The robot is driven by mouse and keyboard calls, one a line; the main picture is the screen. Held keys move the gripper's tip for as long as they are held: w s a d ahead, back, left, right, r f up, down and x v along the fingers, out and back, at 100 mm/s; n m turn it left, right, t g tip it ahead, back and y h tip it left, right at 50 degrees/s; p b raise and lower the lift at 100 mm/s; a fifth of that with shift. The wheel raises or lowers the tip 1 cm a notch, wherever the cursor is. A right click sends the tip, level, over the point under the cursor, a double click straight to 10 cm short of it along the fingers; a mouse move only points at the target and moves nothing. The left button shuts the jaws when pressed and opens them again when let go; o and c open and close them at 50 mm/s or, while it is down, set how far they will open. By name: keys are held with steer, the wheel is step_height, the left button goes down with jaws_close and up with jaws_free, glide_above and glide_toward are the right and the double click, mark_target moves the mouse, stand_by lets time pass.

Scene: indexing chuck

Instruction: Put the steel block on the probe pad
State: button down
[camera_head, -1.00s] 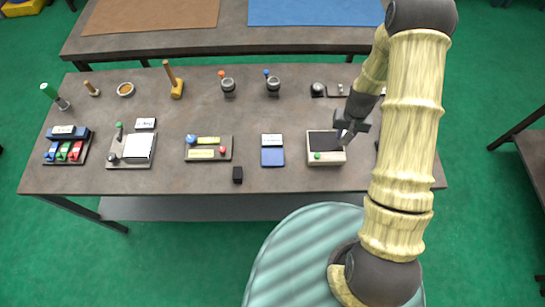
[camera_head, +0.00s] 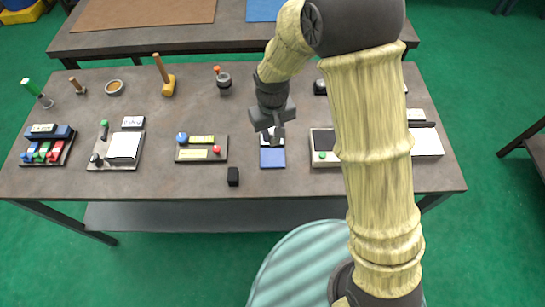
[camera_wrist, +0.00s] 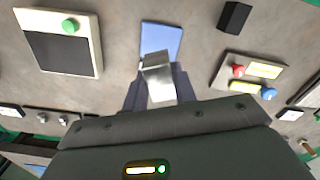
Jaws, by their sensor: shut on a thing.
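My gripper (camera_head: 272,138) is shut on the steel block (camera_wrist: 158,80), a shiny grey block held between the two fingers in the wrist view. In the head view the block is hard to make out against the fingers and the pale label behind them. A flat blue pad (camera_head: 272,158) lies on the table just in front of the gripper; it also shows in the wrist view (camera_wrist: 161,36), just beyond the block and partly covered by it. The block appears to be above the table. I cannot read the pad's label, so I cannot tell by text that it is the probe pad.
A black cube (camera_head: 233,177) stands left of the pad. A panel with blue and red knobs (camera_head: 202,159) lies further left. A cream box with a dark screen and green button (camera_head: 324,148) stands right of the pad. Handled tools (camera_head: 168,88) stand at the back.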

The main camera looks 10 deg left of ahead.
glide_above(273, 157)
steer(key=shift+a+f+p, duration=0.1)
steer(key=shift+f+p, duration=0.2)
steer(key=shift+f, duration=2.65)
steer(key=shift+f, duration=0.1)
steer(key=shift+f+p, duration=0.3)
steer(key=shift+f, duration=1.7)
steer(key=shift+f, duration=0.15)
steer(key=c, duration=1.1)
jaws_free()
step_height(273, 157, up, 12)
steer(key=shift+r+b, duration=0.2)
steer(key=shift+b, duration=0.55)
